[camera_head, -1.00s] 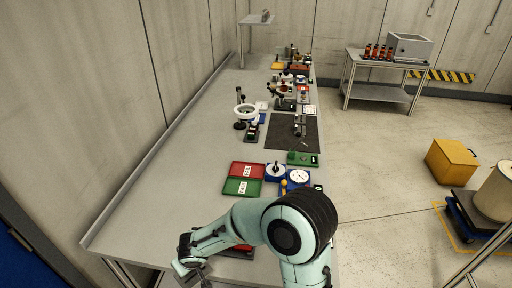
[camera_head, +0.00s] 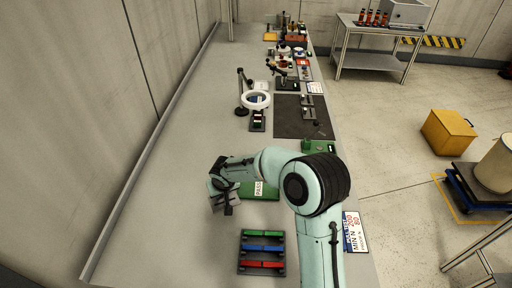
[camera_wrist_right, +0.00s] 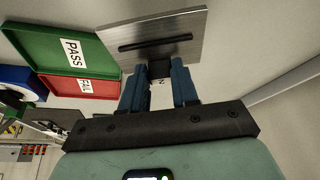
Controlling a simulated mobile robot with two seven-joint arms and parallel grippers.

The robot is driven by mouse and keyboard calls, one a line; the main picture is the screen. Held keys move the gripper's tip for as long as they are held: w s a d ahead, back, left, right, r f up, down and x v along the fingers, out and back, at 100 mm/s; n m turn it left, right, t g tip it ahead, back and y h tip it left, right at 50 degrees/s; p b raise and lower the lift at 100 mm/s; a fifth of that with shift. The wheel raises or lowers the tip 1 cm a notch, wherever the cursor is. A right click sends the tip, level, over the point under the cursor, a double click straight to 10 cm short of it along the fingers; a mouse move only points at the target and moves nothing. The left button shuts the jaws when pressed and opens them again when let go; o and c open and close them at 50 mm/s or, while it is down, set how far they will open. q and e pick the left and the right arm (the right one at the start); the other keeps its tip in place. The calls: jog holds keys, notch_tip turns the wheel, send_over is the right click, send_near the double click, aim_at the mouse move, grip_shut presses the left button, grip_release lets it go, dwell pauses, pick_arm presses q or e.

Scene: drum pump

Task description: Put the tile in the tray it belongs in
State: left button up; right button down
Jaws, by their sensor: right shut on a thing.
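My right gripper (camera_head: 224,196) is shut on a grey metal tile (camera_head: 232,209). The right wrist view shows its blue fingers (camera_wrist_right: 160,88) on a black block at the tile's near edge; the tile (camera_wrist_right: 190,22) has a black bar across its face. The tile is left of the green tray (camera_head: 268,193), labelled PASS, which is partly behind my arm. In the right wrist view the green tray (camera_wrist_right: 40,32) and the red tray (camera_wrist_right: 100,91), labelled FAIL, lie to the left of the tile. Both look empty. The red tray is hidden in the head view. My left gripper is out of view.
A dark rack with green, blue and red bars (camera_head: 262,248) lies near the bench's front. A printed card (camera_head: 354,232) is at the right edge. A ring-lamp magnifier (camera_head: 256,100) and dark mat (camera_head: 290,122) stand farther back. The bench's left side is clear.

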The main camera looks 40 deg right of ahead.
jog(key=w+d+m, duration=0.1)
jog(key=w+d, duration=0.2)
jog(key=d, duration=0.4)
jog(key=w+d+m+h, duration=0.1)
jog(key=w+d+m, duration=0.1)
jog(key=d, duration=0.6)
jog(key=w+d+m+h, duration=0.1)
jog(key=w+d+m, duration=0.1)
jog(key=d, duration=0.6)
jog(key=shift+w+g, duration=0.3)
jog(key=shift+w, duration=0.55)
jog(key=shift+f, duration=0.95)
jog(key=shift+s+a, duration=0.1)
jog(key=shift+s, duration=0.05)
jog(key=shift+f, duration=0.25)
jog(key=shift+f, duration=0.3)
jog(key=shift+f, duration=1.15)
